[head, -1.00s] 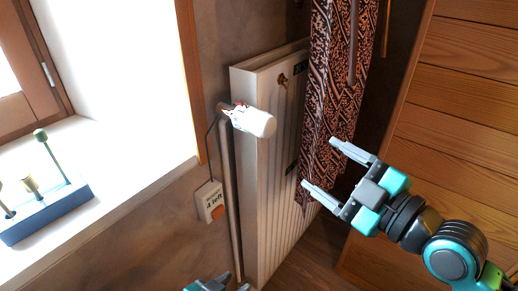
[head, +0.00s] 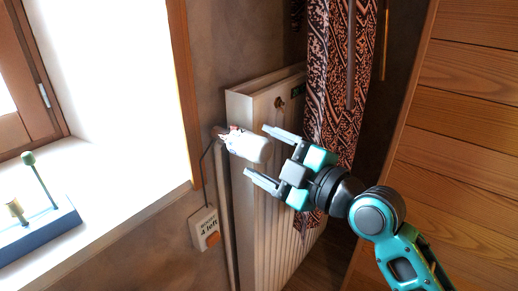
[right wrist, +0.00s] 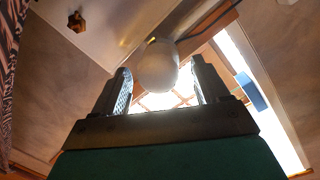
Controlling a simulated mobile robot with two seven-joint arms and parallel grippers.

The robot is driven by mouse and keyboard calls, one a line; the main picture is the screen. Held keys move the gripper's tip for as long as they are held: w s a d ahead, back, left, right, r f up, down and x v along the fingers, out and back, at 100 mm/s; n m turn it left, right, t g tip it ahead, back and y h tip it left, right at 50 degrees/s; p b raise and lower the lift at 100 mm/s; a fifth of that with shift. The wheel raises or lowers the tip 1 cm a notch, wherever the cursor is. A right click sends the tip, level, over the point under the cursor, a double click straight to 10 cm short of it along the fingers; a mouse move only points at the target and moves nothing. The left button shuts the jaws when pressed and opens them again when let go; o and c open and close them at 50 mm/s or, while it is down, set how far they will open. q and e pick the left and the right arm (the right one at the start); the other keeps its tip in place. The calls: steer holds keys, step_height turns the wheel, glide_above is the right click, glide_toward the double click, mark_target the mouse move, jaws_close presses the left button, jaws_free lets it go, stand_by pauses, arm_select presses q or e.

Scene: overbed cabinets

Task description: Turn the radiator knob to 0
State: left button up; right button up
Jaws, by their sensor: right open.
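The white radiator knob (head: 246,145) sticks out to the right from the pipe at the upper left corner of the cream radiator (head: 262,190). My right gripper (head: 257,151) is open, with its fingertips at the knob's rounded end, one above and one below it in the head view. In the right wrist view the knob (right wrist: 157,66) shows end-on between the two open fingers (right wrist: 160,85). I cannot tell whether either finger touches it. The knob's number marks are too small to read. My left gripper is not in the head view now.
A patterned curtain (head: 330,100) hangs right of the radiator. A blue block with pegs (head: 40,236) stands on the window sill at left. Wood panelling (head: 460,130) is at right.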

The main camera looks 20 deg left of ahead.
steer(key=shift+x, duration=1.1)
steer(key=shift+c, duration=0.5)
steer(key=c, duration=0.9)
